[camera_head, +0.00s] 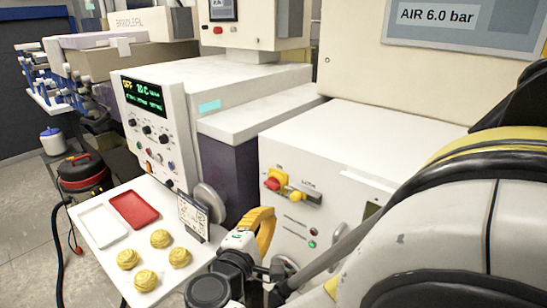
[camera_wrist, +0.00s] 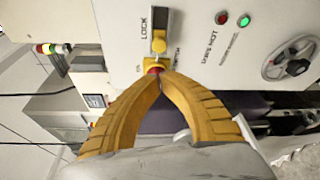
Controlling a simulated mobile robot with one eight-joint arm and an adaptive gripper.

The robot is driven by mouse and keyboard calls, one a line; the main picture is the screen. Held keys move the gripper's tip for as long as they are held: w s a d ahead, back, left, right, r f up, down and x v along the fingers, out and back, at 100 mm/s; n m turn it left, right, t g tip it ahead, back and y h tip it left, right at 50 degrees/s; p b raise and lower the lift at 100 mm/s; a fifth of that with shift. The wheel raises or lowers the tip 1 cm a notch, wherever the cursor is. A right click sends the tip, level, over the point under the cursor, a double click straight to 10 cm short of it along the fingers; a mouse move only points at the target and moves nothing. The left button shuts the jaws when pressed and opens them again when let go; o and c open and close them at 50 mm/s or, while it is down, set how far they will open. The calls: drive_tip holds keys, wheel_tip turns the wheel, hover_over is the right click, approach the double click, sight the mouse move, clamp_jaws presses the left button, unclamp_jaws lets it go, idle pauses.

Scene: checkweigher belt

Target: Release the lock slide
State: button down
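The lock slide (camera_head: 297,196) is a yellow knob in a metal slot on the white machine front, labelled LOCK. In the wrist view the yellow knob (camera_wrist: 159,46) sits at one end of its slot, just beyond my fingertips. Beside it is a red rotary switch (camera_head: 272,184) on a yellow base; my fingertips partly hide it in the wrist view (camera_wrist: 153,70). My gripper (camera_wrist: 161,77) has yellow ribbed fingers that bow out and meet at the tips, with nothing seen between them. In the head view my gripper (camera_head: 268,213) is below and left of the slide, apparently clear of it.
Red and green lamps (camera_head: 312,238) sit lower on the panel, near a round handwheel (camera_wrist: 288,59). A side table (camera_head: 110,262) holds a red tray (camera_head: 134,209), a white tray (camera_head: 102,226) and several yellow rolls. A small sign (camera_head: 193,215) stands near my gripper.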

sight(293, 199)
drive_tip(key=b+x, duration=0.1)
drive_tip(key=x, duration=0.8)
drive_tip(key=shift+w+d, duration=0.2)
drive_tip(key=shift+w, duration=0.15)
drive_tip(key=shift+s, duration=0.1)
drive_tip(key=s+d, duration=0.2)
drive_tip(key=shift+d+b, duration=0.3)
drive_tip(key=shift+d, duration=0.1)
drive_tip(key=shift+a, duration=0.1)
drive_tip(key=shift+s, duration=0.1)
